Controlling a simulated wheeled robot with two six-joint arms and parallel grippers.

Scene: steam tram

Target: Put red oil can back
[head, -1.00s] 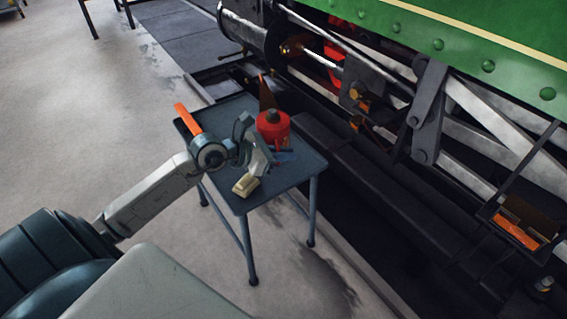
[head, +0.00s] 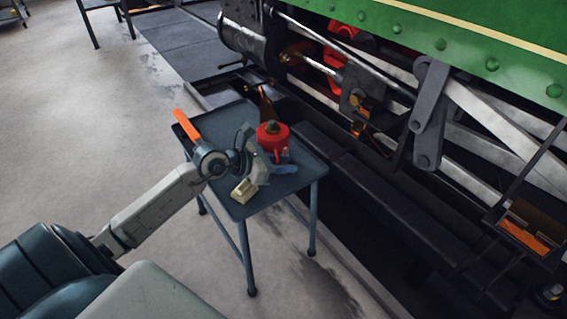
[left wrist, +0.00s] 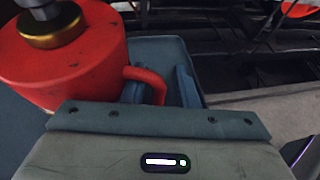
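The red oil can (head: 272,143) stands upright on a small blue-grey table (head: 240,211). It has a dark cap, and in the left wrist view its red body (left wrist: 65,65) fills the upper left, with a gold collar under the cap. My left gripper (head: 272,166) is at the near side of the can, low over the table. In the left wrist view, the can's loop handle lies between the two blue-grey fingers (left wrist: 161,88), with gaps visible beside it. The fingers look open. My right gripper is not in view.
An orange bar (head: 187,125) lies along the table's left edge. Open floor (head: 90,120) is left.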

